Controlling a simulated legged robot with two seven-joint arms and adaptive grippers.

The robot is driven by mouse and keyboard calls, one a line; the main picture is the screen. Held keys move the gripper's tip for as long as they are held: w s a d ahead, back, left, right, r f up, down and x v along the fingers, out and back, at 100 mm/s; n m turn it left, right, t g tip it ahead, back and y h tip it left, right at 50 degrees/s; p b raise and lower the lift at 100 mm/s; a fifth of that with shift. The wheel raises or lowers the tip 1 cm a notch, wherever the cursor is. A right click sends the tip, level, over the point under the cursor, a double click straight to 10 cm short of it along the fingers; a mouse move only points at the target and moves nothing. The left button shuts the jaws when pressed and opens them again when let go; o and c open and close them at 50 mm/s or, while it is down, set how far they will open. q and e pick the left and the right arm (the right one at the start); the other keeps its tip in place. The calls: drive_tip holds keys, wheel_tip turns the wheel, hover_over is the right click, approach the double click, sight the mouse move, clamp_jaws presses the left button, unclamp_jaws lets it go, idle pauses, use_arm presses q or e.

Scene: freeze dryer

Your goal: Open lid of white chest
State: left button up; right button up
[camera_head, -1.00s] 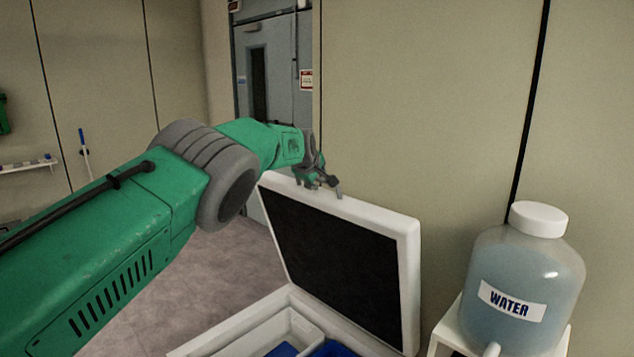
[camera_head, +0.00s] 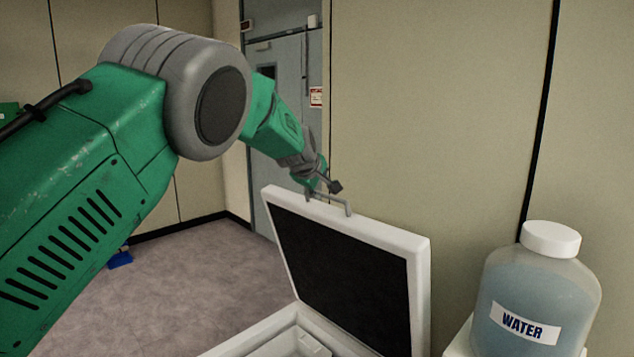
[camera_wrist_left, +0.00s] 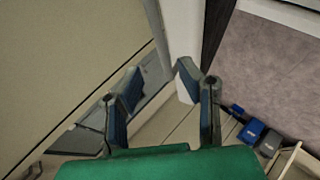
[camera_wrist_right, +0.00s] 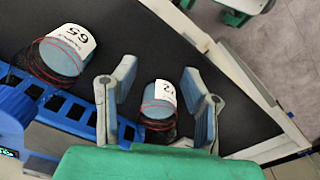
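The white chest (camera_head: 255,335) is at the bottom of the head view, partly cut off. Its lid (camera_head: 420,265) stands raised, with its dark inner panel (camera_head: 338,270) showing and a grey handle (camera_head: 330,201) on its top edge. My left gripper (camera_head: 332,186) is just above the handle and looks apart from it. In the left wrist view the left fingers (camera_wrist_left: 158,78) are spread and empty, with the white lid edge (camera_wrist_left: 182,28) beyond them. My right gripper (camera_wrist_right: 160,85) is outside the head view. In its wrist view its fingers are spread above a labelled blue cylinder (camera_wrist_right: 158,105).
A water bottle (camera_head: 535,290) stands on a white stand (camera_head: 460,342) right of the chest. A wall is behind the lid. Another labelled cylinder (camera_wrist_right: 62,52) and a blue rack (camera_wrist_right: 75,113) show in the right wrist view.

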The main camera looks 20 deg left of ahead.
use_arm(q)
drive_tip(key=v, duration=0.3)
drive_tip(key=shift+s+r, duration=0.1)
drive_tip(key=shift+s, duration=0.1)
use_arm(e)
drive_tip(key=shift+w, duration=0.2)
drive_tip(key=shift+s, duration=0.1)
